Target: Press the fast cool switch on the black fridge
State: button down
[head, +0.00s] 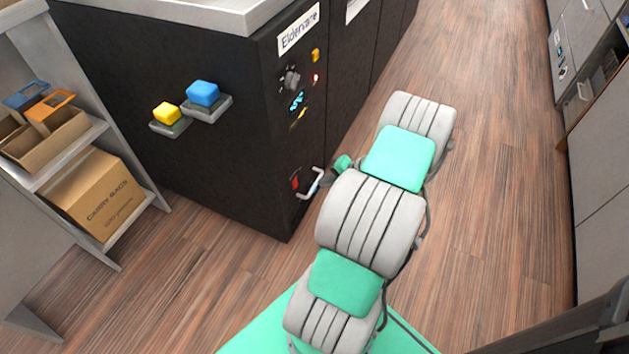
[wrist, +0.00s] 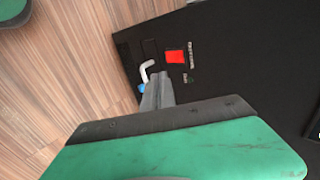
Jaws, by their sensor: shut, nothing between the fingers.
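The black fridge (head: 200,130) stands left of my arm, with its narrow control side facing my gripper. A red switch (head: 295,183) sits low on that side and shows clearly in the wrist view (wrist: 175,57). Small white lettering beside it is too blurred to read. My gripper shows in the wrist view (wrist: 158,88) with its fingers together and empty. The fingertips lie just beside the switch in the picture; I see no contact, and the exact gap is unclear. In the head view my arm hides most of the gripper.
A pale hooked handle (wrist: 147,70) with a blue end is close to my fingertips. Higher on the fridge are a knob (head: 290,79) and a lit blue display (head: 297,101). Yellow (head: 167,112) and blue (head: 203,93) blocks stick out on brackets. Wooden floor right of my arm is clear.

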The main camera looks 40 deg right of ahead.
jog(key=v, duration=0.4)
jog(key=shift+a+p, duration=0.15)
jog(key=shift+p, duration=0.2)
jog(key=w+a+r+n+g, duration=0.35)
jog(key=a+r, duration=0.35)
jog(key=a, duration=0.3)
jog(key=w+a+r+n+g, duration=0.25)
jog(key=a+r+n, duration=0.35)
jog(key=a, duration=0.4)
jog(key=s+a+r+n+h, duration=0.1)
jog(key=s+a+r+n, duration=0.1)
jog(key=s+a+r, duration=0.2)
jog(key=s+a+r+n+h, duration=0.2)
jog(key=s+a+r, duration=0.2)
jog(key=a, duration=0.6)
jog(key=shift+s, duration=1.1)
jog(key=shift+a+r, duration=0.15)
